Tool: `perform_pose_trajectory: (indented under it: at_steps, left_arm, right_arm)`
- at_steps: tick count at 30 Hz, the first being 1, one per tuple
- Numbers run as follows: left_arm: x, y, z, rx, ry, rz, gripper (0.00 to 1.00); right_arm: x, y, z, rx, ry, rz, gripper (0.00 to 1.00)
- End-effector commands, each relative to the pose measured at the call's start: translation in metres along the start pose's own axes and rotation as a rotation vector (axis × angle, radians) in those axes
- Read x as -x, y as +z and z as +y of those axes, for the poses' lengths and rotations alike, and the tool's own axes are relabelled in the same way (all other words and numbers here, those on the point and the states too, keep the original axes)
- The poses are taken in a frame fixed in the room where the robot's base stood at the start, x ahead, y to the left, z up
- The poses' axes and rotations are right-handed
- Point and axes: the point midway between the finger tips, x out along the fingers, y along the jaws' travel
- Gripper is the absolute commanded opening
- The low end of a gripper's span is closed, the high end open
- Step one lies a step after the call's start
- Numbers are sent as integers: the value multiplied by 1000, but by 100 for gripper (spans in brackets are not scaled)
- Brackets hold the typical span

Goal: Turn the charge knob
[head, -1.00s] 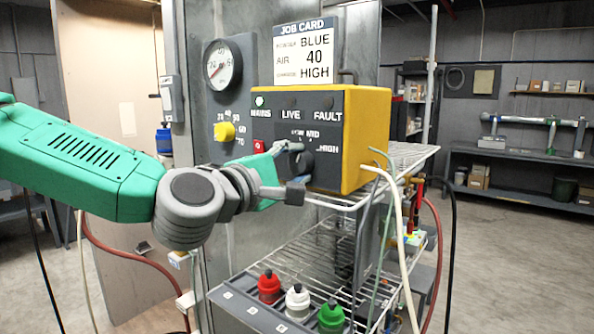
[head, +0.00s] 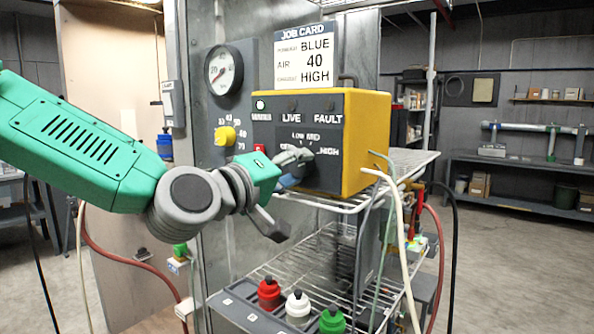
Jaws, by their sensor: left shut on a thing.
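The yellow control box (head: 368,142) has a dark front panel with MAINS, LIVE and FAULT lamps in a row. The MAINS lamp (head: 260,105) is pale green. The charge knob (head: 304,160) sits below them, under the LOW, MID and HIGH marks. My left gripper (head: 289,166) reaches the panel from the left and is shut on this knob. The green-and-grey gripper hides most of the knob, so I cannot tell where it points. A job card (head: 306,55) above the box reads powder BLUE, air 40, HIGH. My right gripper is not in view.
A pressure gauge (head: 223,70) and a yellow knob (head: 225,136) are on the grey panel at left. Hoses hang right of the box.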

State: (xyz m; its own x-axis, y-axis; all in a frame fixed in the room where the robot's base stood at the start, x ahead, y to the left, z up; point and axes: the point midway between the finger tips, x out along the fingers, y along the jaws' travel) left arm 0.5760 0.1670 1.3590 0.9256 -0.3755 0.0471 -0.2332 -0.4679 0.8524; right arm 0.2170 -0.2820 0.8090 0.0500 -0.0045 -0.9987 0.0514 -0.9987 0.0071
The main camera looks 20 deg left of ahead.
Motion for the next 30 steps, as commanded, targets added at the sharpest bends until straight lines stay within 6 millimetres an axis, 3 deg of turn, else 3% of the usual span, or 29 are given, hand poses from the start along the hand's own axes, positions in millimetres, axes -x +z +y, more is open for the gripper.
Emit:
perform_pose_trajectory:
  at_steps: [1,20,21,22,30]
  left_arm:
    - [2,7,-7,-13,-16,-18,6]
    - [1,7,-8,-56,-17,-21,6]
    - [1,7,-8,-56,-17,-21,49]
    - [1,6,-8,-56,-16,-20,55]
    - [1,3,-4,-56,-7,-13,55]
  right_arm:
    - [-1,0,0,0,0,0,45]
    - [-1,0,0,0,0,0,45]
    - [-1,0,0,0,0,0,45]
    - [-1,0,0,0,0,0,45]
    - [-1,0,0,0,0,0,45]
